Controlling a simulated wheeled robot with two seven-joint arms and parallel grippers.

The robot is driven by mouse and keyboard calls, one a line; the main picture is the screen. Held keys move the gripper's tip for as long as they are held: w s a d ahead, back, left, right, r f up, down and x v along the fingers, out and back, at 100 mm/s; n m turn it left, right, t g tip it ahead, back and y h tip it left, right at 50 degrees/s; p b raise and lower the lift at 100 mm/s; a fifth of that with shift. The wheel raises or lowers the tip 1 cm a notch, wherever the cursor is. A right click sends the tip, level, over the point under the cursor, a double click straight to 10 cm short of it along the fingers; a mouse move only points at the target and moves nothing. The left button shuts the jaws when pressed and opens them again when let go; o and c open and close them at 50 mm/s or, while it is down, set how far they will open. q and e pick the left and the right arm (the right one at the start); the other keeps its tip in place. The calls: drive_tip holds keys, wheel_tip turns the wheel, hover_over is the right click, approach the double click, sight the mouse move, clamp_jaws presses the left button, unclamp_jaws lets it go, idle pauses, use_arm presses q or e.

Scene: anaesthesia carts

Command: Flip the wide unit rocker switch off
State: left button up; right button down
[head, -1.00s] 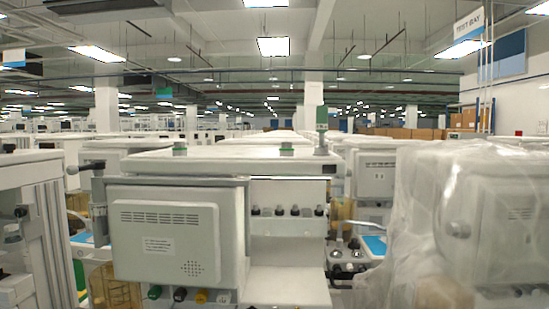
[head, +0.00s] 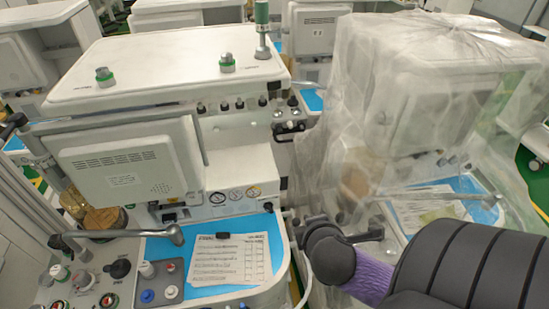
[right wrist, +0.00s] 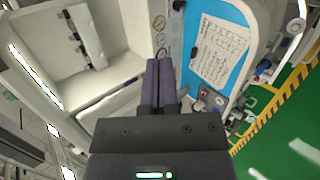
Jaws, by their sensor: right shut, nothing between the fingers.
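The wide white cart unit (head: 165,75) stands at the left in the head view, with a grey monitor back (head: 125,170) on its front. No rocker switch can be told for certain. A small black fitting (head: 169,216) below the monitor may be it, but it is too small to tell. My right gripper (right wrist: 159,62) is shut and empty in the right wrist view, its purple fingers pointing towards the cart front beside the blue work surface. In the head view my right arm comes in from the lower right; its fingertips cannot be made out there. My left gripper is not in view.
A printed sheet (head: 230,262) lies on the blue tray surface (head: 262,228). A metal bar (head: 120,233) crosses in front at the left, above knobs (head: 120,268). A plastic-wrapped cart (head: 430,100) stands close at the right. Green floor (right wrist: 285,130) shows right in the wrist view.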

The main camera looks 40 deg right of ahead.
sight(271, 87)
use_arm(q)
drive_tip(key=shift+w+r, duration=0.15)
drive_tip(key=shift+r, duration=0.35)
use_arm(e)
drive_tip(key=w+d+r+n+t, duration=0.2)
drive_tip(key=w+r+n+t, duration=0.2)
drive_tip(key=r+n, duration=0.4)
drive_tip(key=w+d+r+n+t, duration=0.2)
drive_tip(key=w+r+n+t, duration=0.3)
drive_tip(key=r+n, duration=0.3)
drive_tip(key=n, duration=0.3)
drive_tip(key=shift+d+r+n, duration=0.15)
drive_tip(key=shift+d+n, duration=0.05)
drive_tip(key=shift+n, duration=0.2)
drive_tip(key=shift+w, duration=0.15)
use_arm(q)
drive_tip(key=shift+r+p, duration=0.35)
drive_tip(key=shift+p, duration=0.15)
use_arm(e)
drive_tip(key=x, duration=1.3)
drive_tip(key=shift+w+d+r, duration=0.1)
drive_tip(key=shift+w, duration=0.3)
